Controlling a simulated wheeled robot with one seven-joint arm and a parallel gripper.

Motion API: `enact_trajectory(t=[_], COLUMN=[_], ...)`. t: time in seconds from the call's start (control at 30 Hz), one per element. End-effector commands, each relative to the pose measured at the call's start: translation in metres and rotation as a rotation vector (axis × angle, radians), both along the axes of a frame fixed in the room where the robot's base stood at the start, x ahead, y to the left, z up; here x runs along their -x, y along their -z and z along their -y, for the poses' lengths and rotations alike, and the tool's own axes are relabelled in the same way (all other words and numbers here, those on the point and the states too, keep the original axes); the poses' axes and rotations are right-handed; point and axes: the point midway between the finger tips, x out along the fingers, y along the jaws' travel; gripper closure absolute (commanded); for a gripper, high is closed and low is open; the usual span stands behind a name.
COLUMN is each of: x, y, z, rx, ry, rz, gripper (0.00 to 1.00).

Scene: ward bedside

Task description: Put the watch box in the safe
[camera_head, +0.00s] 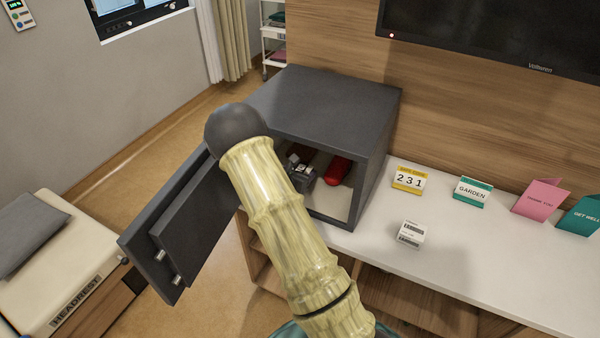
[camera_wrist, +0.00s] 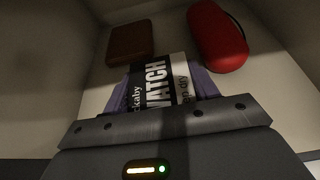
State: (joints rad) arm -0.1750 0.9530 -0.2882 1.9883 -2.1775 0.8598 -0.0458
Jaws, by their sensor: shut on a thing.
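The watch box (camera_wrist: 155,88), black and white with "WATCH" on its label, is between the purple pads of my gripper (camera_wrist: 163,92) in the wrist view. My gripper is shut on it. In the head view my gripper (camera_head: 301,176) is inside the open front of the dark grey safe (camera_head: 335,98), partly hidden by my arm. The safe's door (camera_head: 185,225) hangs open to the left. Whether the box touches the safe floor (camera_wrist: 95,98) I cannot tell.
A red case (camera_wrist: 217,38) lies in the safe to the right of the box, and a brown wallet-like block (camera_wrist: 130,42) lies behind it at left. A small white box (camera_head: 411,233), a "231" card (camera_head: 409,179) and other cards stand on the white counter (camera_head: 480,258).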

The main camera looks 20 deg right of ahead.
Motion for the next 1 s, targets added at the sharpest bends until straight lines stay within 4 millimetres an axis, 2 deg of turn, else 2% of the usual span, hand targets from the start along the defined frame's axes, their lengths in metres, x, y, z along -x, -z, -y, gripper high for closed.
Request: enact_trajectory(t=[0.43,0.47,0.57,1.0], x=[-0.0001,0.0000,0.0000,0.0014], y=[0.0096,0.0095,0.0085,0.0042], z=[0.0002,0.0000,0.0001,-0.0024], rx=[0.000,0.000,0.000,-0.001], ry=[0.001,0.001,0.001,-0.001], rz=[0.002,0.002,0.002,0.001], gripper=[0.66,0.39,0.20,0.19])
